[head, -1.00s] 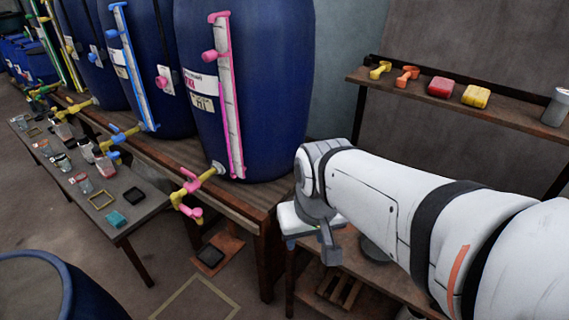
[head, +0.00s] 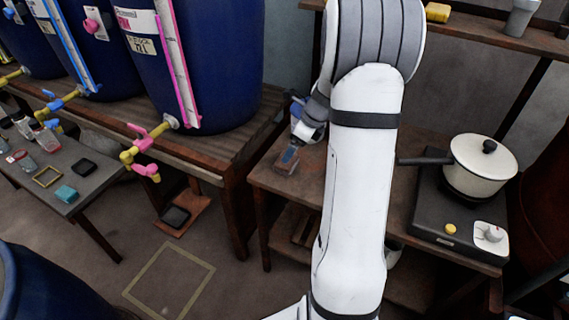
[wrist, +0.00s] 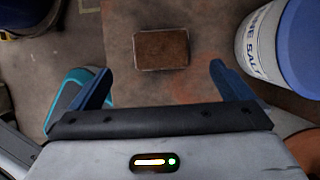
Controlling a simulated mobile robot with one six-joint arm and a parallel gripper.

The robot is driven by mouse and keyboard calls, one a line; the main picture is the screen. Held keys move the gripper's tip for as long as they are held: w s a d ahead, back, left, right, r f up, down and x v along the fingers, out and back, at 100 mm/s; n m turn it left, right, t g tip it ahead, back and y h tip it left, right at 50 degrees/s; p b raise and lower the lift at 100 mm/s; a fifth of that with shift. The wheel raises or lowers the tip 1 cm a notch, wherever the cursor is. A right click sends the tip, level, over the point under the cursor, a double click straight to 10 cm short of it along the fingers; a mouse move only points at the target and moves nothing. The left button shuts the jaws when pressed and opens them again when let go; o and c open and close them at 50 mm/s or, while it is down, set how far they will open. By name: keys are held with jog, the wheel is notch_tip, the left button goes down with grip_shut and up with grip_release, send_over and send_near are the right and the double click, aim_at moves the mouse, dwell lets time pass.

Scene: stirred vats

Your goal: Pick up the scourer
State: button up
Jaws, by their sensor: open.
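A brown rectangular block with a pale rim, which looks like the scourer (wrist: 160,48), lies flat on the worn table. In the wrist view it sits at the upper middle, just beyond and between the fingertips. My gripper (wrist: 161,72) is open, its two blue fingers apart with nothing between them. In the head view my gripper (head: 291,150) points down over the left part of the wooden table, partly hidden by my arm. The scourer shows there only in small part, if at all. I cannot tell the exact height of the fingers above it.
A white jar with a blue lid (wrist: 295,45) stands close on the right in the wrist view. A teal and grey object (wrist: 72,92) is near the left finger. In the head view, a pot (head: 478,165) sits on a hotplate to the right, and a vat (head: 200,70) stands left.

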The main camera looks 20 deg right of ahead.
jog(key=b+x, duration=0.1)
jog(key=x, duration=0.6)
jog(key=shift+w+f+b, duration=0.15)
jog(key=shift+f+b, duration=0.15)
jog(key=shift+f, duration=0.05)
jog(key=shift+c, duration=0.4)
jog(key=c, duration=0.9)
